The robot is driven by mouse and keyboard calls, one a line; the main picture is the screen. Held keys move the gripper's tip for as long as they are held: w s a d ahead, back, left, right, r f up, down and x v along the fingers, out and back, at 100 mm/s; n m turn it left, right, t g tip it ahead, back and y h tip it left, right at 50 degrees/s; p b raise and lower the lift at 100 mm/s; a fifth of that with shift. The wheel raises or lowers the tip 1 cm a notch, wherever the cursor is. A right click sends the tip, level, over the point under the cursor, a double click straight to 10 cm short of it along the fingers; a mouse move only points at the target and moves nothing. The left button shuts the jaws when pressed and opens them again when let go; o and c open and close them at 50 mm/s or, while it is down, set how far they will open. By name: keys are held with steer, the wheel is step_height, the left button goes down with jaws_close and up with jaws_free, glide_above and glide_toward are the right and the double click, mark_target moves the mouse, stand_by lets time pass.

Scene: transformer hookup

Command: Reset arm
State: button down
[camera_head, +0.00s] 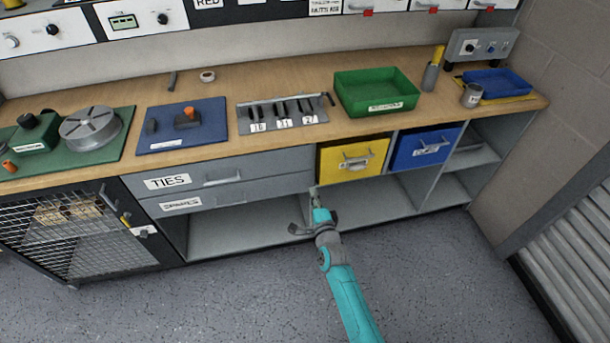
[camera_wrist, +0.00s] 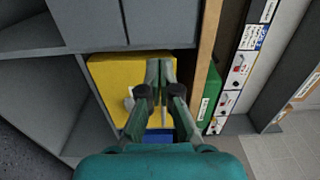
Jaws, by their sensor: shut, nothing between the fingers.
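My arm is teal and reaches up from the bottom of the head view toward the workbench. My gripper (camera_head: 314,190) is at the bench front, just below and left of the yellow drawer bin (camera_head: 338,172). In the wrist view my gripper (camera_wrist: 160,66) has its fingers together and empty, in front of the yellow bin (camera_wrist: 108,70). The fingers hide part of the bin's face and handle. I cannot tell from the wrist view how far the fingertips are from the bin.
A blue bin (camera_head: 425,147) sits right of the yellow one. Grey drawers (camera_head: 225,170) are at left, with a mesh cabinet (camera_head: 85,235) beyond. A green tray (camera_head: 375,92) and tool holder (camera_head: 282,113) stand on the bench (camera_head: 235,85). The floor (camera_head: 250,295) in front is clear.

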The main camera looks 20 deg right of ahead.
steer(key=s+f+n+g, duration=0.1)
steer(key=s+n, duration=0.3)
steer(key=s, duration=1.2)
steer(key=s+f+n, duration=0.2)
steer(key=s+n, duration=0.2)
steer(key=s, duration=1.1)
steer(key=s+r+n+g, duration=0.1)
steer(key=s+r+n, duration=0.4)
steer(key=s+r, duration=0.4)
steer(key=s+r+n+g, duration=0.1)
steer(key=s+r+n, duration=0.4)
steer(key=s+r, duration=0.4)
steer(key=shift+s+y, duration=0.3)
steer(key=shift+s, duration=2.85)
